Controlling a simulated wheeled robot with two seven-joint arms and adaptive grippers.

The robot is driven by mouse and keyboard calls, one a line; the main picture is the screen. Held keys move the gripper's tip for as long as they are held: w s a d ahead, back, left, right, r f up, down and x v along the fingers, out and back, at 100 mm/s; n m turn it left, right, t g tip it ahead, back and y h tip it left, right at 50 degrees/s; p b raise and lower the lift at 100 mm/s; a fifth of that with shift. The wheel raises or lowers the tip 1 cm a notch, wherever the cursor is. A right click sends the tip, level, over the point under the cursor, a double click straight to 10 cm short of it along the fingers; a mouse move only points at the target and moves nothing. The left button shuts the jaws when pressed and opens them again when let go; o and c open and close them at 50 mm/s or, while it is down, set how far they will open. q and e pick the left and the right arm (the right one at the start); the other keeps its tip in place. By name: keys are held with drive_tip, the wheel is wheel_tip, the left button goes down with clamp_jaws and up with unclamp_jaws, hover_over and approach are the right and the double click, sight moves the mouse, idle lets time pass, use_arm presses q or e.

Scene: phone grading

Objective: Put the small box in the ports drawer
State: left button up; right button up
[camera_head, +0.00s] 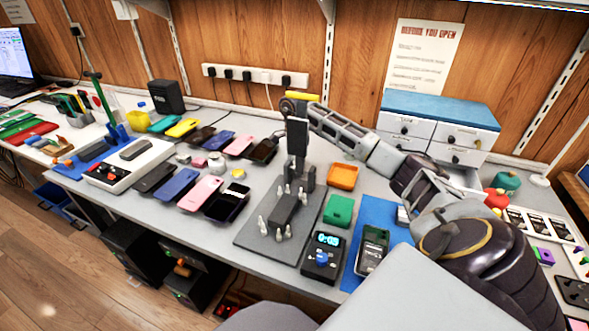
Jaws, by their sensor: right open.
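The white drawer cabinet (437,118) with a blue top stands at the back right. Its lower drawer (467,179) appears pulled out, partly hidden behind my right arm. No readable label shows which drawer is for ports. I cannot tell which item is the small box: an orange box (343,176) and a green box (339,211) lie on the bench, and a dark block (286,208) is on the grey pegged plate (262,240). My right gripper (299,182) is open and points down over the back of that plate, left of the orange box. My left gripper is out of view.
Several phones (202,191) lie left of the plate. A timer (322,256) and a blue mat (377,215) with a device (371,252) are to its right. Red and green items (505,183) sit beside the cabinet. A power strip (255,76) is on the wall.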

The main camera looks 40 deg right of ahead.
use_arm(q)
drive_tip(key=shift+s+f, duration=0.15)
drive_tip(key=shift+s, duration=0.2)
use_arm(e)
drive_tip(key=c, duration=1)
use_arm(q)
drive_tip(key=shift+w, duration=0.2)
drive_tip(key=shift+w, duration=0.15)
use_arm(e)
drive_tip(key=shift+r, duration=0.2)
